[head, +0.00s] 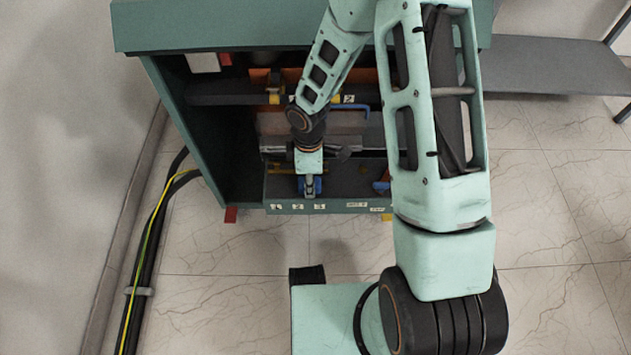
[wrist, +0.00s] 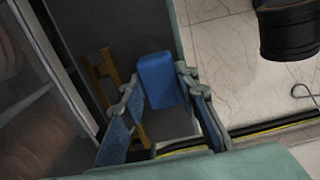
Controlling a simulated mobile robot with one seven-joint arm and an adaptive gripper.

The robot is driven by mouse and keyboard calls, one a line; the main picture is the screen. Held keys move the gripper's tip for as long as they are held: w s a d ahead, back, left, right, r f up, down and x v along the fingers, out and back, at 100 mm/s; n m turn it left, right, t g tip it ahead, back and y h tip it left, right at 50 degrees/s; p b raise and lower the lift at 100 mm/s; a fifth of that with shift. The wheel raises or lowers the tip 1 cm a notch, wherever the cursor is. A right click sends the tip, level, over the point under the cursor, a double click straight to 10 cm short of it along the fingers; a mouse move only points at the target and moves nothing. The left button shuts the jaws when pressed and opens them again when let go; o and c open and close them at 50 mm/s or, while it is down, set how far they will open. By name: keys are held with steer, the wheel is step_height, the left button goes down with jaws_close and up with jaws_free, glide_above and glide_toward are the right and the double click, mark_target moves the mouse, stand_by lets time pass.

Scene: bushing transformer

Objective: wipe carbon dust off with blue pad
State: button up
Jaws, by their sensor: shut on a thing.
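My gripper (head: 309,183) is inside the open green cabinet (head: 186,130), low over its lower shelf. In the wrist view my gripper (wrist: 157,86) has its two fingers on either side of the blue pad (wrist: 160,76) and is shut on it. The pad sticks out past the fingertips. In the head view only a bit of blue shows at the gripper, and I cannot tell pad from fingers there. I cannot make out carbon dust clearly on the dark surfaces. My arm hides the right part of the cabinet.
Labels line the lower shelf's front edge (head: 290,207). A blue handle-like part (head: 381,186) is to the right of my gripper. Black and yellow-green cables (head: 150,235) run along the left wall. A grey bench (head: 550,75) stands at the right. The tiled floor in front is partly clear.

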mark_target(278, 187)
steer(key=shift+w+a+f+b, duration=0.1)
steer(key=shift+a+b, duration=0.3)
steer(key=shift+a, duration=1.8)
steer(key=shift+a+f+b, duration=0.1)
steer(key=shift+a+b, duration=0.3)
steer(key=shift+a, duration=1.75)
steer(key=shift+w+a+r+p, duration=0.1)
steer(key=shift+w+p, duration=0.2)
steer(key=shift+w, duration=0.6)
steer(key=shift+d+r+p, duration=0.15)
steer(key=shift+d+p, duration=0.15)
steer(key=shift+d, duration=2.65)
steer(key=shift+d+p, duration=0.55)
steer(key=shift+d, duration=1.35)
steer(key=shift+s+d+f, duration=0.1)
steer(key=shift+d, duration=0.35)
steer(key=shift+s+d+f, duration=0.1)
steer(key=shift+d, duration=0.3)
steer(key=shift+s, duration=0.3)
steer(key=shift+s+a, duration=0.1)
steer(key=shift+a, duration=0.1)
steer(key=shift+a+r, duration=0.15)
steer(key=shift+a, duration=1.2)
steer(key=shift+a+b, duration=0.35)
steer(key=shift+a, duration=2.4)
steer(key=shift+a+f+b, duration=0.2)
steer(key=shift+a+b, duration=0.35)
steer(key=shift+a, duration=0.8)
